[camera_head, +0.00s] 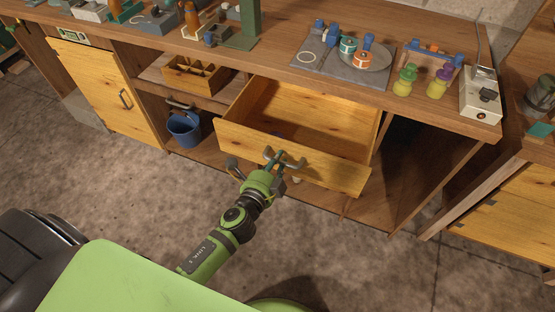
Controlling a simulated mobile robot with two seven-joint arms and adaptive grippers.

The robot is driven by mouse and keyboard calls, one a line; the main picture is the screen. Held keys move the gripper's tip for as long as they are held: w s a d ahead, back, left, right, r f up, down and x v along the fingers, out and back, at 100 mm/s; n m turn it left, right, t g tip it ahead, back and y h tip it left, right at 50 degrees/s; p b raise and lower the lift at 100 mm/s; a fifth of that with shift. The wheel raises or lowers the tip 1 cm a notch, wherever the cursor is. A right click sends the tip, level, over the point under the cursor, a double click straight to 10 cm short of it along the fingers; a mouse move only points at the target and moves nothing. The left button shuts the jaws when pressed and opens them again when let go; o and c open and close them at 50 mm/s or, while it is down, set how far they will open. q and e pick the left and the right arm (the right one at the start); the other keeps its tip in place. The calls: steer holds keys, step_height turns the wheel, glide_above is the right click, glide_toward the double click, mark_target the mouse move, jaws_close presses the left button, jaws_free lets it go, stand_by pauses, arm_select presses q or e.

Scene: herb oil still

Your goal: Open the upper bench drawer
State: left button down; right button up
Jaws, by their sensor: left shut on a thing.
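The upper bench drawer (332,170), of light yellow wood, is pulled well out from under the bench top in the head view. My left gripper (277,160) is shut on the grey drawer handle (297,165) at the middle of the drawer front. My green left forearm reaches up to it from below. My right gripper is not in view.
The wooden bench top (275,68) carries a grey mat, bottles and a white device (480,95) at the right. A cupboard door (108,88) is further left. The concrete floor (130,190) in front is clear.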

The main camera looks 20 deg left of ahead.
arm_select(q)
steer(key=c, duration=1.1)
jaws_free()
steer(key=shift+c, duration=0.2)
steer(key=shift+s, duration=0.25)
steer(key=v, duration=1.1)
steer(key=shift+s+r, duration=0.15)
steer(key=shift+s, duration=0.1)
